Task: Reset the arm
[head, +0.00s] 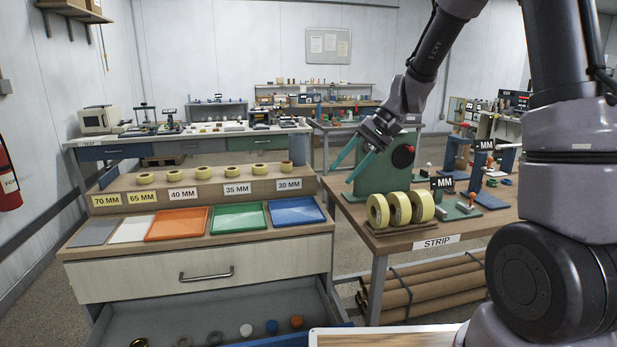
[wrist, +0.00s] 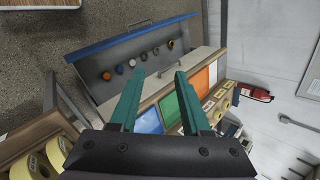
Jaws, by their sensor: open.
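My gripper (head: 356,162) is open and empty. In the head view its green fingers point down and left, in the air above the gap between the drawer bench (head: 199,281) and the strip table (head: 402,240). In the wrist view the two fingers (wrist: 158,98) stand well apart with nothing between them. Behind them show the open drawer (wrist: 140,55) and the coloured trays. My arm comes down from the upper right of the head view.
Yellow rolls (head: 398,209) stand on the strip table beside a green machine (head: 385,170). Blue (head: 297,211), green (head: 238,218) and orange (head: 176,224) trays lie on the bench, below a shelf of tape rolls (head: 203,172). Open floor shows beyond the bench.

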